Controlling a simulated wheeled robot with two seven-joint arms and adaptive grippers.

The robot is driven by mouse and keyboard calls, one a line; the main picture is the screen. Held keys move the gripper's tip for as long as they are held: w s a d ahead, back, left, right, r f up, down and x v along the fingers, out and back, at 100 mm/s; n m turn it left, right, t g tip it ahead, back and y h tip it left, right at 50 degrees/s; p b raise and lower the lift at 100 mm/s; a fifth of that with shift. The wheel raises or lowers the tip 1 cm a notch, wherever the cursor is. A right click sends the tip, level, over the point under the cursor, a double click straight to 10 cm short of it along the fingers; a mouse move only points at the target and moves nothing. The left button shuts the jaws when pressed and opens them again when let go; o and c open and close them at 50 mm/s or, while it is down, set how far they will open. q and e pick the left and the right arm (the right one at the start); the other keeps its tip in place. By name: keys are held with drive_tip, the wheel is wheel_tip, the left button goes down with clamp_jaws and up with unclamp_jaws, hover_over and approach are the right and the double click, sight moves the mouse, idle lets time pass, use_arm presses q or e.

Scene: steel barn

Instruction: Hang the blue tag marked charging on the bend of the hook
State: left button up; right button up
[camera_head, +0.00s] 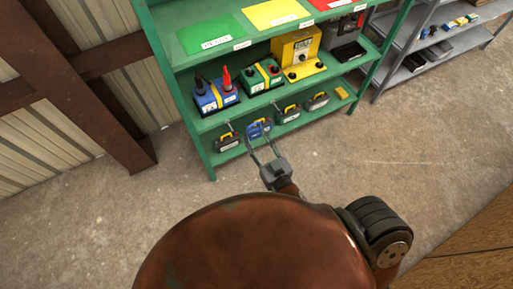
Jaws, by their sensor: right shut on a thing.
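My right gripper (260,138) reaches to the front of the green rack's bottom shelf, its two thin fingers pointing away from me. It is shut on a small blue thing, which I take for the blue tag (259,127); its marking is too small to read. Thin pale rods stick out below the middle shelf, one of them (230,126) left of the tag and another (276,106) to its right. They look like hooks, but their bends are too small to make out. I cannot tell whether the tag touches one. My left gripper is not in view.
The green rack (189,133) holds a blue battery (216,97), a green battery (261,78) and a yellow charger (297,50) on its middle shelf. Several dark batteries stand on the bottom shelf. A brown steel column (128,143) stands left. The concrete floor in front is clear.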

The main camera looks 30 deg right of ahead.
use_arm(q)
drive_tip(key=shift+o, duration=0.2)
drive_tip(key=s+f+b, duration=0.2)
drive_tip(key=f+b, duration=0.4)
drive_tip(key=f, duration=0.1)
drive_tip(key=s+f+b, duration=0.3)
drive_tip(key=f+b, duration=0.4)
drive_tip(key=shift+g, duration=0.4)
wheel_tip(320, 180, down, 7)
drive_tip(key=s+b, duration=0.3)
drive_tip(key=b, duration=0.5)
use_arm(e)
drive_tip(key=w+f+g, duration=0.1)
drive_tip(key=w+f, duration=0.5)
drive_tip(key=f, duration=0.7)
drive_tip(key=w+f+g, duration=0.1)
drive_tip(key=w+f, duration=0.5)
drive_tip(key=f, duration=0.6)
drive_tip(key=w+f, duration=0.6)
drive_tip(key=f, duration=0.7)
use_arm(q)
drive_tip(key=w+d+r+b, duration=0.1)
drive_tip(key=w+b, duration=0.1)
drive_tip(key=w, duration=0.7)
drive_tip(key=shift+b, duration=0.4)
use_arm(e)
drive_tip(key=w+f, duration=0.2)
drive_tip(key=w, duration=0.7)
drive_tip(key=shift+w+a, duration=0.15)
drive_tip(key=shift+w, duration=0.05)
